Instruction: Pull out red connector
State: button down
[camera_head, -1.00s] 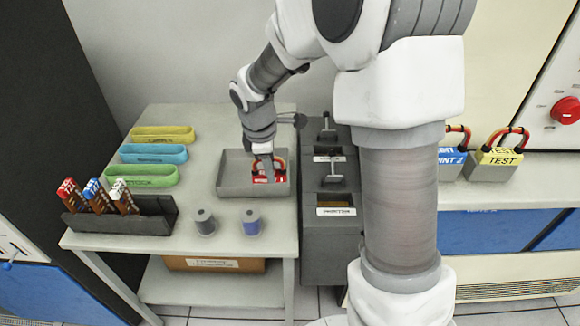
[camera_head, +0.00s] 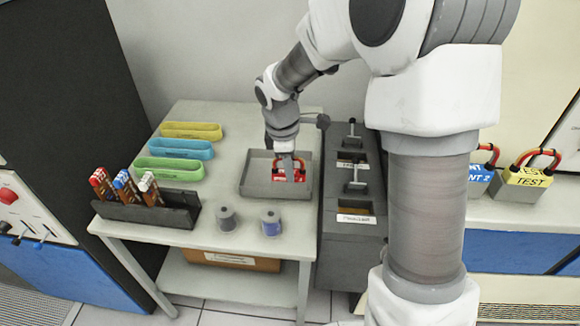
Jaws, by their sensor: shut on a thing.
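The red connector (camera_head: 299,176), a small block with a red face and a looped red-orange cable, is in the shallow grey tray (camera_head: 247,186) on the table. My gripper (camera_head: 288,174) reaches down into the tray from above and is shut on the red connector. The fingers cover part of its face. I cannot tell whether the connector touches the tray floor.
Yellow, blue and green open holders (camera_head: 170,172) line the table's left. A black rack (camera_head: 140,212) of labelled sticks and two spools (camera_head: 270,222) stand in front. Dark lidded bins (camera_head: 353,235) stand right of the table. A yellow TEST connector (camera_head: 530,175) sits on the right counter.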

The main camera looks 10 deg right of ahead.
jog(key=shift+r+p, duration=1.95)
jog(key=shift+r, duration=0.35)
